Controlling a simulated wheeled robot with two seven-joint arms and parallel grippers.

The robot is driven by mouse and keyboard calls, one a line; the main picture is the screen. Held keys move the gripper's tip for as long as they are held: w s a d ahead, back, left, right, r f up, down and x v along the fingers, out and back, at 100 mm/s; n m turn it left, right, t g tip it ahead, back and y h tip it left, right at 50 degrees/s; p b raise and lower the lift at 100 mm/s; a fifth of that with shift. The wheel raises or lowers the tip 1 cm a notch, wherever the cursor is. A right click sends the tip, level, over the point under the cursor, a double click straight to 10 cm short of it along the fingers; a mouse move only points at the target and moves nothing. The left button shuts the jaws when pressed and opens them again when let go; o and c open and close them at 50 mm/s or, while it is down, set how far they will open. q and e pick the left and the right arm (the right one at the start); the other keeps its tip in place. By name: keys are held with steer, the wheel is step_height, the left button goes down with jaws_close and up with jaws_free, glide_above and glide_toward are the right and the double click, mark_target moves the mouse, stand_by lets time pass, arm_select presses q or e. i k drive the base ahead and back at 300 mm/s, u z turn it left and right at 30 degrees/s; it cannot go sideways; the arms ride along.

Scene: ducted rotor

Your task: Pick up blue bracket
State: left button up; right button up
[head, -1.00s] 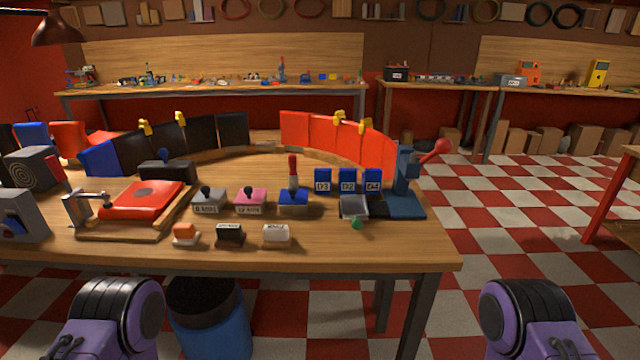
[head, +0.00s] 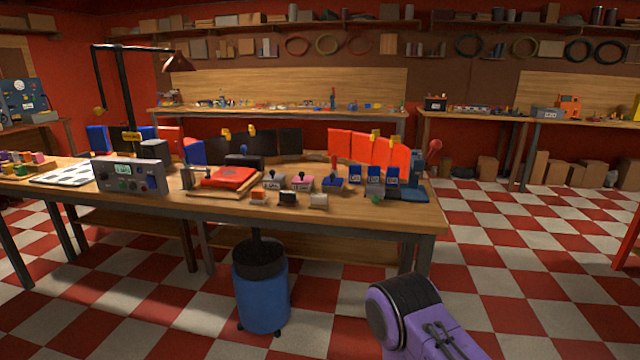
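No part that I can surely name as the blue bracket shows in the head view; several blue things are candidates. Three small upright blue blocks with white labels (head: 374,173) stand in a row at the right part of the workbench (head: 330,222). A blue lever press (head: 415,168) with a red knob stands to their right. Blue curved panels stand farther left, one at the back left (head: 97,139). Small blue pieces (head: 371,106) lie on the far bench, too small to identify. Neither gripper is in view; only a purple link of my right arm shows at the bottom right.
A blue bin (head: 262,300) stands on the floor before the workbench. A grey control box (head: 130,176), a red fixture (head: 228,178) and red and black panels stand on the bench. The checkered floor to the right is open. A red-legged table edges in at the right.

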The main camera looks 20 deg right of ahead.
mark_target(355, 170)
steer(key=z, duration=0.65)
steer(key=i, duration=0.5)
steer(key=z, duration=0.95)
steer(key=i, duration=0.8)
steer(key=z, duration=0.05)
